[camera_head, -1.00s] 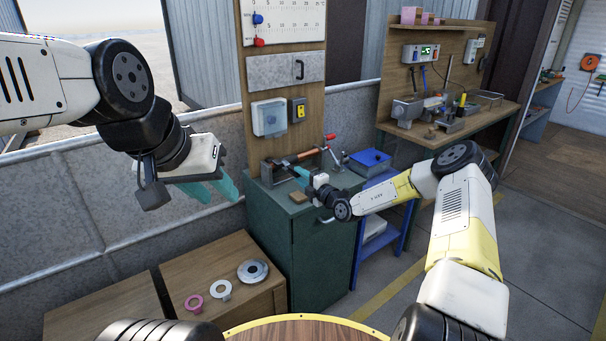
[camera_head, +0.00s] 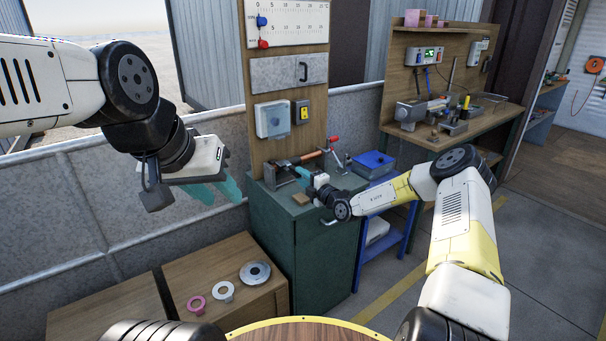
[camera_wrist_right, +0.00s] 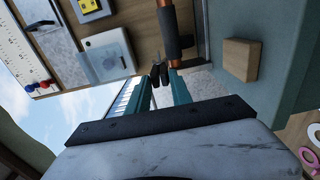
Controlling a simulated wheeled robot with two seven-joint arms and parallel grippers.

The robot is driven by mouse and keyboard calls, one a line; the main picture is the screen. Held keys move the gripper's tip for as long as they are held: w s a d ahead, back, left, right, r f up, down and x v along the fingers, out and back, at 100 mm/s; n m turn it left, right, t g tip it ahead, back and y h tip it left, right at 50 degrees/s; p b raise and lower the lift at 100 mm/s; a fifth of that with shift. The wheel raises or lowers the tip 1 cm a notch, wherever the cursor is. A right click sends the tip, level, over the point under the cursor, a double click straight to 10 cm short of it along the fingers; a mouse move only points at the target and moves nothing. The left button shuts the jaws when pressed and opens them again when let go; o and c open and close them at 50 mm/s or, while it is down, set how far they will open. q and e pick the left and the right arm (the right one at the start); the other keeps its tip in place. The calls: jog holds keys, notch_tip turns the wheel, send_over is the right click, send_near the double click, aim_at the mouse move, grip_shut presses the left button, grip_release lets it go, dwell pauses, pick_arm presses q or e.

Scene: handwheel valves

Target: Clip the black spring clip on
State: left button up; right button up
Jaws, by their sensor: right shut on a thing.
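The black spring clip (camera_wrist_right: 160,74) shows in the right wrist view between the teal fingertips of my right gripper (camera_wrist_right: 163,85), which is shut on it. The clip lies close beside a copper pipe (camera_wrist_right: 172,15) with a dark sleeve. I cannot tell whether it touches the pipe. In the head view my right gripper (camera_head: 303,174) is over the green cabinet top, just in front of the pipe (camera_head: 308,155); the clip is too small to make out there. My left gripper (camera_head: 215,190) hangs empty at the left, its teal fingers apart.
A small wooden block (camera_head: 301,198) lies on the green cabinet (camera_head: 272,225), close to my right gripper. A red-handled clamp (camera_head: 333,144) and a blue box (camera_head: 372,164) are to the right. Rings (camera_head: 224,292) lie on a low wooden box. A board stands behind the cabinet.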

jog(key=shift+w+a, duration=0.35)
jog(key=shift+w, duration=0.15)
jog(key=o, duration=0.8)
jog(key=shift+o, duration=0.2)
